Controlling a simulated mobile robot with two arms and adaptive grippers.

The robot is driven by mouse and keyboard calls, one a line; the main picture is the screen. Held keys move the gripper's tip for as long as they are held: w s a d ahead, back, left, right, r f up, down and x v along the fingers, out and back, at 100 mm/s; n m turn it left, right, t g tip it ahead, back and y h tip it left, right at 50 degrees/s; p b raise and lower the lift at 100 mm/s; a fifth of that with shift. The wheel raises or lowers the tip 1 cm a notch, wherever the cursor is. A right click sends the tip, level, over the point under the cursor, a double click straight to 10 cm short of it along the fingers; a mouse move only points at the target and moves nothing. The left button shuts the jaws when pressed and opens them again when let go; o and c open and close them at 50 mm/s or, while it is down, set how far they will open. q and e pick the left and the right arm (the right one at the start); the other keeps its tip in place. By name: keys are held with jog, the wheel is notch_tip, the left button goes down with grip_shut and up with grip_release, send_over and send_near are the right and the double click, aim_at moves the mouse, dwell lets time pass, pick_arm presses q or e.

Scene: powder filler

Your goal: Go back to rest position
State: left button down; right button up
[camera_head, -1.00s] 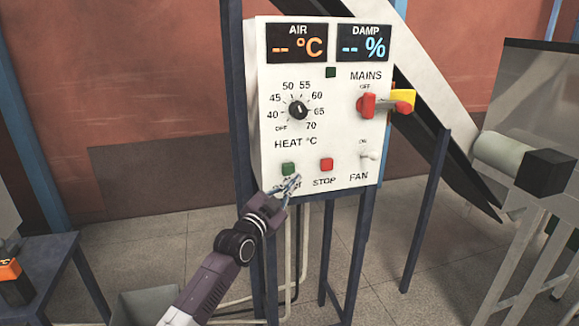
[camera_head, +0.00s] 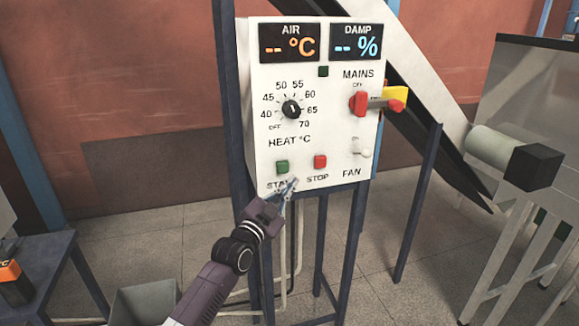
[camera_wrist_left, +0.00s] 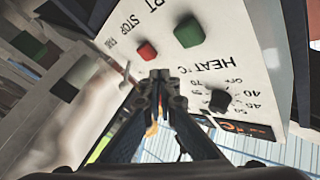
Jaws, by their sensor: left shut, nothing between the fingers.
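My left gripper (camera_head: 286,190) is shut and empty, just in front of the lower edge of the white control panel (camera_head: 270,120), below the green start button (camera_head: 282,167). It partly covers the START label. In the left wrist view my shut fingers (camera_wrist_left: 160,80) point at the panel, near the red stop button (camera_wrist_left: 147,51) and the green button (camera_wrist_left: 189,31). Whether the fingertips touch the panel I cannot tell. The heat dial (camera_head: 291,109), the red mains handle (camera_head: 359,103) and the fan switch (camera_head: 362,149) are on the panel. My right gripper is not in view.
Dark blue posts (camera_head: 408,220) carry the panel. A sloping chute (camera_head: 430,135) passes behind it on the right, beside a machine with a grey cylinder (camera_head: 490,146). A dark table (camera_head: 45,255) stands at the left, a grey bin (camera_head: 146,300) low beside my arm.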

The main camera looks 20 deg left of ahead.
pick_arm(q)
jog(key=s+a+f+n+g+y, duration=0.1)
jog(key=s+f+g, duration=0.15)
jog(key=f, duration=1.05)
jog(key=s+a+f+n+g+y, duration=0.1)
jog(key=s+f+n+g, duration=0.15)
jog(key=f, duration=1.05)
jog(key=s+f+g+b, duration=0.1)
jog(key=s+f+g, duration=0.1)
jog(key=s+f, duration=0.7)
jog(key=s+f+g+b, duration=0.15)
jog(key=s+f, duration=0.35)
jog(key=f, duration=0.8)
jog(key=s+f+n+g+y, duration=0.15)
jog(key=s+f+g, duration=0.35)
jog(key=s+f, duration=1.3)
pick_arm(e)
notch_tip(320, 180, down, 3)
pick_arm(q)
jog(key=s+f+n+g, duration=0.1)
jog(key=s+f+g, duration=0.1)
jog(key=s, duration=1.3)
jog(key=s+f+n+g, duration=0.1)
jog(key=s+f, duration=0.4)
jog(key=s, duration=1)
jog(key=shift+s+d+g, duration=0.3)
jog(key=shift+s+g, duration=0.05)
jog(key=shift+g, duration=0.5)
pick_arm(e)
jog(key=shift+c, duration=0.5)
